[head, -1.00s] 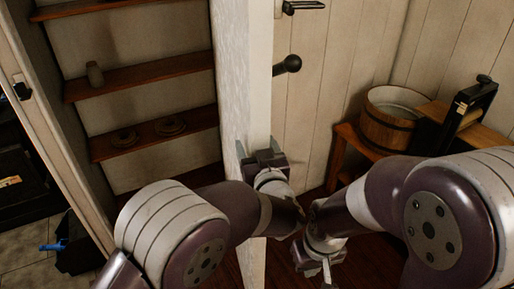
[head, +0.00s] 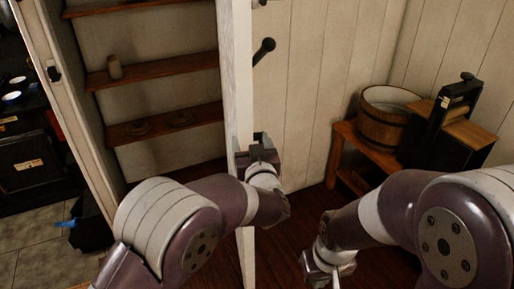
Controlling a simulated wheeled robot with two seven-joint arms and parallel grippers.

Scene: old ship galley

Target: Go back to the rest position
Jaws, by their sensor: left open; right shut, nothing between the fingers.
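My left gripper (head: 258,147) is open at the edge of a white door (head: 237,70), in the middle of the view. One finger shows on each side of the door's edge; I cannot tell whether they touch it. My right gripper (head: 328,275) is low in the view, right of the door, pointing down over the dark red floor. It is shut and empty, and its tips are partly cut off by the bottom edge.
Wooden shelves (head: 160,71) with a cup (head: 114,67) stand behind the door to the left. A wooden tub (head: 388,118) and a black wringer (head: 450,115) sit on a bench at right. A black stove (head: 35,160) is at far left. Floor between door and bench is clear.

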